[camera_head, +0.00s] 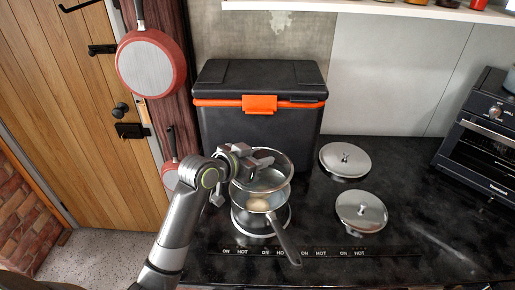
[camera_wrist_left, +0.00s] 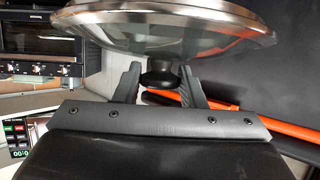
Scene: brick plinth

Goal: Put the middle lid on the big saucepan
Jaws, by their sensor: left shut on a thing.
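A glass lid with a metal rim (camera_head: 284,160) is held above the saucepan (camera_head: 267,203) on the black counter. In the left wrist view the lid (camera_wrist_left: 165,30) fills the top, its black knob (camera_wrist_left: 158,79) between the fingers. My left gripper (camera_head: 262,162) is shut on that knob; its fingers also show in the left wrist view (camera_wrist_left: 158,88). The saucepan's handle (camera_head: 287,243) points toward the front right. Something pale shows inside the pan, partly through glass. Whether the lid touches the pan's rim I cannot tell. My right gripper is not in view.
Two metal lids, one at the back (camera_head: 345,158) and one nearer (camera_head: 361,212), lie on the counter (camera_head: 430,230) right of the pan. A black box with an orange latch (camera_head: 260,103) stands behind it. An oven (camera_head: 482,140) is at far right; red pans (camera_head: 151,65) hang at left.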

